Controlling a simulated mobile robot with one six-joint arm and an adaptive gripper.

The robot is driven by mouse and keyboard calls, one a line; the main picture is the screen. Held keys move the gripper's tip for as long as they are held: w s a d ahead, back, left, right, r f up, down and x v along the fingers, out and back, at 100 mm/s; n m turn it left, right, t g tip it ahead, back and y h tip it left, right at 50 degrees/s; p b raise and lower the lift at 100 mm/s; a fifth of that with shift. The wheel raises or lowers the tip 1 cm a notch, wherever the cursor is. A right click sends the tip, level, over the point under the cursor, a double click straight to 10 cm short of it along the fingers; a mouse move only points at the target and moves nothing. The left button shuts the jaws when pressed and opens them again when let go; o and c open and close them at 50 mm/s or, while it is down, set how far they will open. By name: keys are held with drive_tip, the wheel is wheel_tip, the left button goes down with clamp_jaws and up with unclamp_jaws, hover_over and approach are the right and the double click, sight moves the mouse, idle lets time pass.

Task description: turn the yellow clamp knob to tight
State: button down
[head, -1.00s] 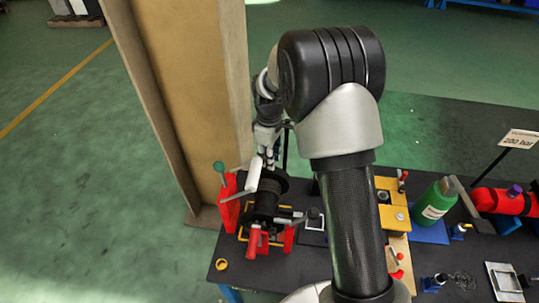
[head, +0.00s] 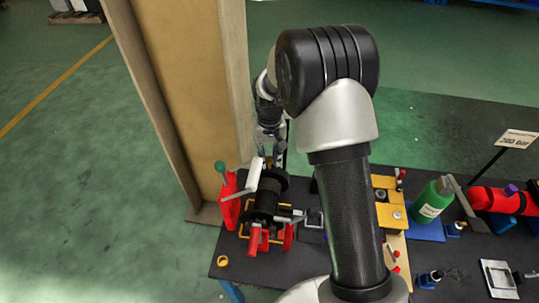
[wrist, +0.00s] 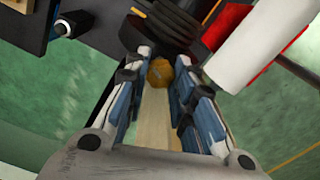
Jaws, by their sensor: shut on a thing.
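The yellow clamp knob (wrist: 159,72), a worn orange-yellow ball, sits between the fingertips of my gripper (wrist: 160,78) in the wrist view, close to the black drum. In the head view my gripper (head: 271,146) points down at the far end of the winch (head: 264,196), which has a black drum and red side parts. The jaws are shut on the knob. The knob's mark or turn position cannot be read.
A white crank handle (wrist: 262,45) passes close to the right finger. A tall tan column (head: 185,90) stands behind the winch. A green bottle (head: 433,199) and yellow blocks (head: 391,213) stand to the right on the dark table. A yellow ring (head: 223,261) lies front left.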

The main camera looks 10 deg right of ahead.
sight(270, 159)
drive_tip(key=m, duration=0.6)
drive_tip(key=shift+p, duration=0.3)
drive_tip(key=m, duration=0.5)
drive_tip(key=shift+m, duration=0.5)
drive_tip(key=c, duration=1.3)
unclamp_jaws()
drive_tip(key=shift+c, duration=0.2)
wheel_tip(270, 159, up, 12)
